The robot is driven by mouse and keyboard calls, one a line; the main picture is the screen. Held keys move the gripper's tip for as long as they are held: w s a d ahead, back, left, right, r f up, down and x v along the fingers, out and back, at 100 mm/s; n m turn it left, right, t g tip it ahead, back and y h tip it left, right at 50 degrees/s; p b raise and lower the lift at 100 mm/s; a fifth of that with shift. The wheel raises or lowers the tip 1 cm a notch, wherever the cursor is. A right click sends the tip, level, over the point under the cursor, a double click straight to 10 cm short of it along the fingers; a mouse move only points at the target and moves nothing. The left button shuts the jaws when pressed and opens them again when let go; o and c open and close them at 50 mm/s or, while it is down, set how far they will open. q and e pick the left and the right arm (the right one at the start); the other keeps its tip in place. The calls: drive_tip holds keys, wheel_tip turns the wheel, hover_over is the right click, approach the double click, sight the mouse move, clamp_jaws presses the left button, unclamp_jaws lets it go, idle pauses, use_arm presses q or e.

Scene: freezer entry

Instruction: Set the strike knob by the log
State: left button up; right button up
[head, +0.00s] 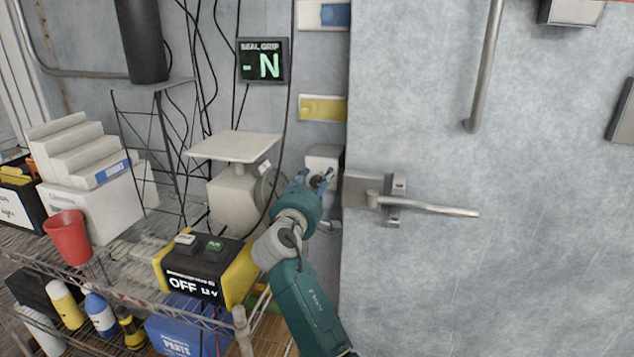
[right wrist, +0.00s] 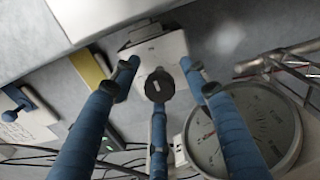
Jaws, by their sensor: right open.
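A pale strike box (head: 324,156) sits on the wall beside the freezer door's left edge. In the right wrist view the box (right wrist: 150,52) carries a dark round strike knob (right wrist: 158,85) with a light mark on its face. My right gripper (head: 318,182) is at the box, and it also shows in the wrist view (right wrist: 158,80). Its blue fingers are open and spread around the knob in that picture; I cannot tell whether they touch it. In the head view the gripper hides the knob. I cannot make out a readable log. My left gripper is not in view.
The freezer door (head: 540,240) has a latch handle (head: 430,207) just right of my gripper. A dial scale (head: 238,190) stands close on the left. A display (head: 263,62) shows "-N". A power box (head: 195,285) reading OFF sits on the wire shelf.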

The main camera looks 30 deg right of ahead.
drive_tip(key=v, duration=1.2)
